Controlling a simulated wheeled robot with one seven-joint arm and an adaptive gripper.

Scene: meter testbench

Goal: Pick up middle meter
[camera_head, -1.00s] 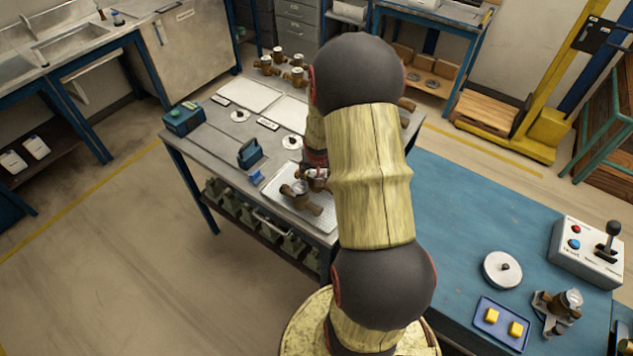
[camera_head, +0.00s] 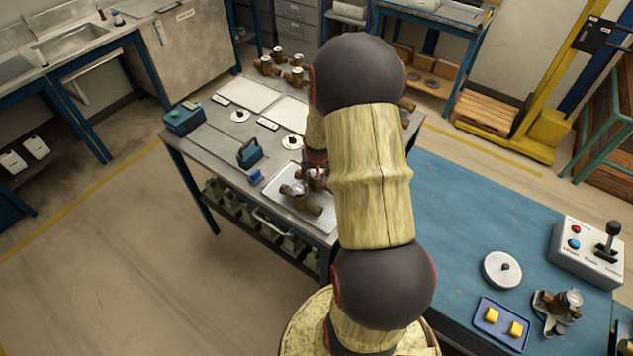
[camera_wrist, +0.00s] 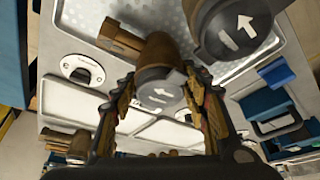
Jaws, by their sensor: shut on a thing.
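My gripper (camera_wrist: 161,80) has its two fingers closed on either side of a brass-brown meter (camera_wrist: 160,92) with a grey round top marked by a white arrow. A brown pipe end of this meter points left in the wrist view. A second meter (camera_wrist: 238,28) with a dark top and white arrow is close by at upper right. In the head view my gripper (camera_head: 316,172) is over the right part of the light tray (camera_head: 283,180), partly hidden by my arm. A meter (camera_head: 296,190) stands on the tray just left of it. I cannot tell whether the held meter touches the tray.
On the grey bench are a blue box (camera_head: 183,118), a blue-handled item (camera_head: 249,153), white round discs and several more meters (camera_head: 283,68) at the back. The blue table (camera_head: 460,215) at right holds a joystick box (camera_head: 588,250) and a small tray (camera_head: 502,323).

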